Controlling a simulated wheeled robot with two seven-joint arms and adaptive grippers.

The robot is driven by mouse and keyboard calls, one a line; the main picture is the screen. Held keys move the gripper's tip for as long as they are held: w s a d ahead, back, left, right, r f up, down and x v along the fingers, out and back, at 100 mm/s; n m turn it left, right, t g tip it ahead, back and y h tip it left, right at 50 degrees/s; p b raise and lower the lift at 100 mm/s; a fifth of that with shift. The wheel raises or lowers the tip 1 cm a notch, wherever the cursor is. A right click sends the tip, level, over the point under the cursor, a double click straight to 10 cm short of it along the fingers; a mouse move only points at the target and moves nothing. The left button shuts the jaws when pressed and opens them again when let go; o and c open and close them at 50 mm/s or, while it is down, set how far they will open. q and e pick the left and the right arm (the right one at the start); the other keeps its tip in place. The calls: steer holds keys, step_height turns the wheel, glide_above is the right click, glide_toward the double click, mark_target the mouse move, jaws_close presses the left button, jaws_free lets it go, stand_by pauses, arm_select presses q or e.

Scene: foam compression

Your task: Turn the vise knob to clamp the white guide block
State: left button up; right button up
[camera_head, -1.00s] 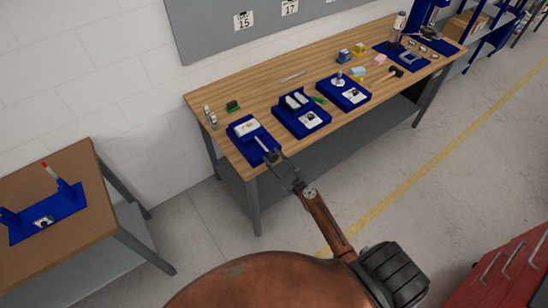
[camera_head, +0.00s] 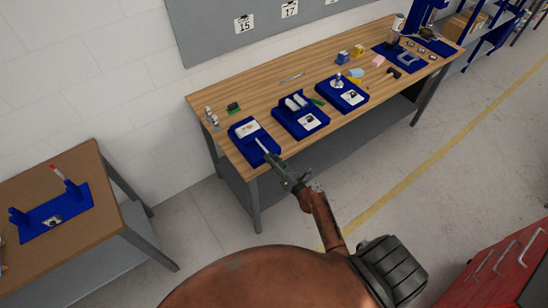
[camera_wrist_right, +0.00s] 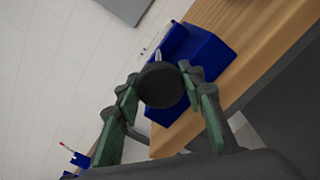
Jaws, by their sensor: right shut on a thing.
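The blue vise (camera_head: 241,144) sits at the left front corner of the wooden workbench, with the white guide block (camera_head: 247,129) in its far part. A thin light rod (camera_head: 262,145) runs from the vise toward the front edge. My right gripper (camera_head: 274,158) is at the front end of this rod. In the right wrist view, its green-and-dark fingers (camera_wrist_right: 164,92) are shut on the dark round knob (camera_wrist_right: 162,84), one on each side. The blue vise body (camera_wrist_right: 200,52) shows behind the knob. The guide block is mostly hidden there. My left gripper is not in view.
More blue fixtures, one holding white parts (camera_head: 300,118) and one with a round metal piece (camera_head: 345,93), stand to the right along the bench. A small green part (camera_head: 234,107) lies behind the vise. A brown side table (camera_head: 95,205) is at the left.

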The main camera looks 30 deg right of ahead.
steer(key=m+p, duration=0.2)
steer(key=m, duration=0.2)
steer(key=shift+m+p, duration=1.3)
steer(key=shift+m, duration=0.9)
steer(key=shift+f, duration=0.1)
steer(key=o, duration=1.2)
steer(key=shift+c, duration=0.2)
steer(key=shift+s, duration=0.15)
steer(key=s, duration=1.1)
steer(key=shift+s+d, duration=0.35)
steer(key=shift+d, duration=0.1)
